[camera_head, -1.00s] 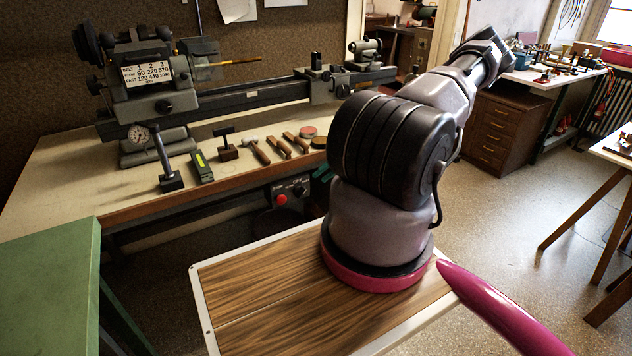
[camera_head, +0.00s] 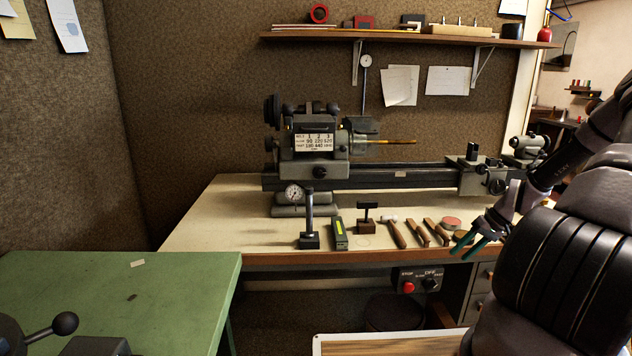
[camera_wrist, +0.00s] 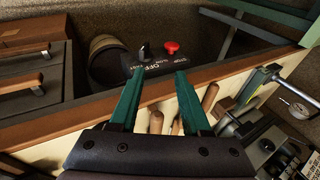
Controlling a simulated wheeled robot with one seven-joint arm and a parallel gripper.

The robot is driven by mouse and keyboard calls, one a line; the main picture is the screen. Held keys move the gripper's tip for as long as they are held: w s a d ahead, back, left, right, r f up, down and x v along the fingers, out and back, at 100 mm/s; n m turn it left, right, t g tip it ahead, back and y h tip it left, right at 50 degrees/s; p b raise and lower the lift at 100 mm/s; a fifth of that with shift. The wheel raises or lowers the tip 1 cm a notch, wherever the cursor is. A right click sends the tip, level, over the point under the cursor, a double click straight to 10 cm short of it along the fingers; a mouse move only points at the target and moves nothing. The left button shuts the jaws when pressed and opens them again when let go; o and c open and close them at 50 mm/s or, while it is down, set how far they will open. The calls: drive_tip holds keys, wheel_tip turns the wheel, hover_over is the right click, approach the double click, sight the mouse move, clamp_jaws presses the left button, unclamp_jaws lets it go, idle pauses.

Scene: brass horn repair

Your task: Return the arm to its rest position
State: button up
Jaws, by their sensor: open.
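My gripper (camera_head: 474,246) shows at the right of the head view, with its green fingers apart and nothing between them. It is at the right front part of the lathe bench (camera_head: 200,232), close to the round tins (camera_head: 452,223). In the wrist view my gripper (camera_wrist: 160,85) points at the bench's front edge, its two green fingers spread. The red stop button (camera_wrist: 171,47) and black switch show beyond the fingertips there. My dark arm fills the right side of the head view.
A lathe (camera_head: 318,145) stands on the bench. Wooden-handled tools (camera_head: 422,232), a small block tool (camera_head: 367,218) and a dial gauge stand (camera_head: 309,222) sit along its front. A green table (camera_head: 190,290) is at left. A shelf (camera_head: 400,40) hangs above.

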drive_tip(key=s+a+r+h, duration=0.2)
drive_tip(key=a+r, duration=0.2)
drive_tip(key=r, duration=0.6)
drive_tip(key=s+a+r+m+h, duration=0.15)
drive_tip(key=a+r, duration=0.25)
drive_tip(key=r, duration=0.6)
drive_tip(key=s+a+r+h, duration=0.2)
drive_tip(key=s+a+r, duration=0.1)
drive_tip(key=r, duration=0.7)
drive_tip(key=s+a+r+m+t+y, duration=0.1)
drive_tip(key=s+a+r+t, duration=0.1)
drive_tip(key=s+a+r, duration=0.3)
drive_tip(key=s+a+r+m+t, duration=0.1)
drive_tip(key=s+a+r+t, duration=0.2)
drive_tip(key=s+a+r, duration=0.2)
drive_tip(key=s+r, duration=0.3)
drive_tip(key=s, duration=0.4)
drive_tip(key=shift+r+y, duration=0.35)
drive_tip(key=shift+r, duration=0.05)
